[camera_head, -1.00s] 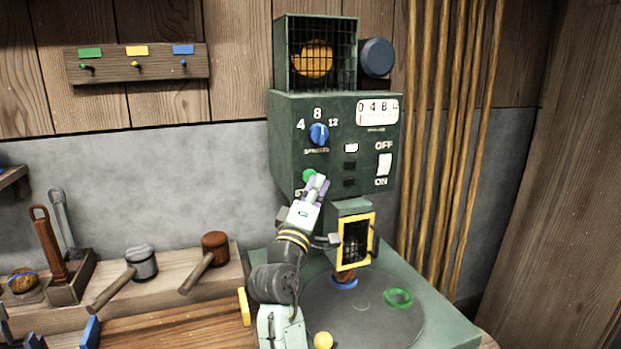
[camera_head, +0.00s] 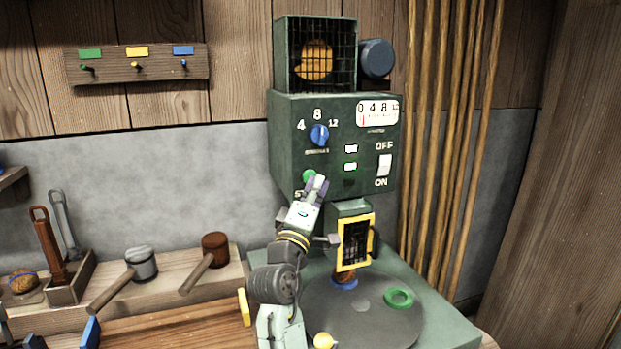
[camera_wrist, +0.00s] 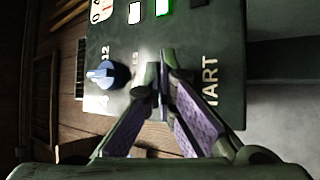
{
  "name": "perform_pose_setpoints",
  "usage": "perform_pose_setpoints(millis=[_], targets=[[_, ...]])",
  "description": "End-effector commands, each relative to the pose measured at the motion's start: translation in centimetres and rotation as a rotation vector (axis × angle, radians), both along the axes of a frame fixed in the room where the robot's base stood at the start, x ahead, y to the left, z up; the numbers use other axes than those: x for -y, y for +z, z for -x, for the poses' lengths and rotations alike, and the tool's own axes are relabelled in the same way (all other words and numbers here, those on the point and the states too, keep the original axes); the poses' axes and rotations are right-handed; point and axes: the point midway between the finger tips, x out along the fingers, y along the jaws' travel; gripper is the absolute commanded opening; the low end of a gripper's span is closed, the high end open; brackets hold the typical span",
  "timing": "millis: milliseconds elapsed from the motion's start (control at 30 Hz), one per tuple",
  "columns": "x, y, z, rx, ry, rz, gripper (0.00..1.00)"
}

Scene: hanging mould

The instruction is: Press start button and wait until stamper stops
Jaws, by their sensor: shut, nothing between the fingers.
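The green start button (camera_head: 308,176) is at the lower left of the green machine's panel (camera_head: 288,155). My gripper (camera_head: 317,184) is shut and empty, with its tips at the button, partly covering it; I cannot tell if they touch it. In the wrist view the closed fingertips (camera_wrist: 159,78) point at the panel beside the START lettering (camera_wrist: 209,82), and hide the button. A middle lamp (camera_head: 350,167) glows green, also in the wrist view (camera_wrist: 163,8). The stamper area is behind a yellow-framed guard (camera_head: 355,242), above a brown piece with a blue ring (camera_head: 345,283).
A blue selector knob (camera_head: 319,135), a gauge (camera_head: 377,112) and a white OFF/ON switch (camera_head: 385,165) are on the panel. A green ring (camera_head: 398,298) lies on the round plate (camera_head: 375,325). Mallets (camera_head: 140,265) rest at left. A caged wheel (camera_head: 313,60) sits on top.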

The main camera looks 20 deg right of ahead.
Motion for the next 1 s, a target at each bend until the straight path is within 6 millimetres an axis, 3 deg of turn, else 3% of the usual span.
perform_pose_setpoints(millis=[200, 567, 1000], targets=[[0.1, 0.0, 1.1, -0.001, -0.001, 0.000, 0.00], [0.1, 0.0, 1.4, 0.000, -0.001, -0.001, 0.00], [0.3, 0.0, 5.5, 0.000, -0.002, -0.001, 0.00]])
